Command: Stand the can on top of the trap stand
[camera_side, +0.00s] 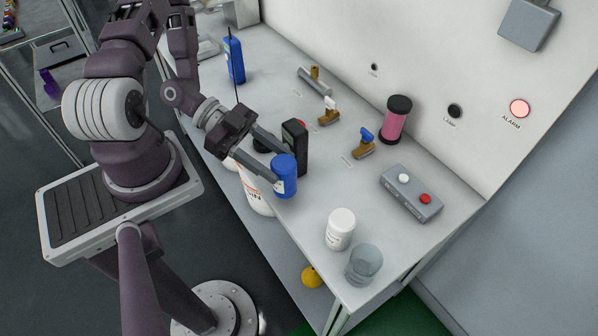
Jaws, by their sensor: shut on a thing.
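A blue can (286,177) with a pale label is held at the fingertips of my gripper (278,164), which is shut on it. The can looks roughly upright near the bench's front edge. I cannot tell its height above the bench. A black upright block (297,143) stands right behind the can, close to one finger. I cannot tell for sure which thing is the trap stand; a pink cylinder with black ends (395,120) stands upright at the back right, apart from my gripper. A dark round thing (262,145) is partly hidden behind my gripper's fingers.
A white bottle with red print (255,192) is partly hidden below my gripper. A white jar (340,229) and a clear cup (363,265) stand at the front right.

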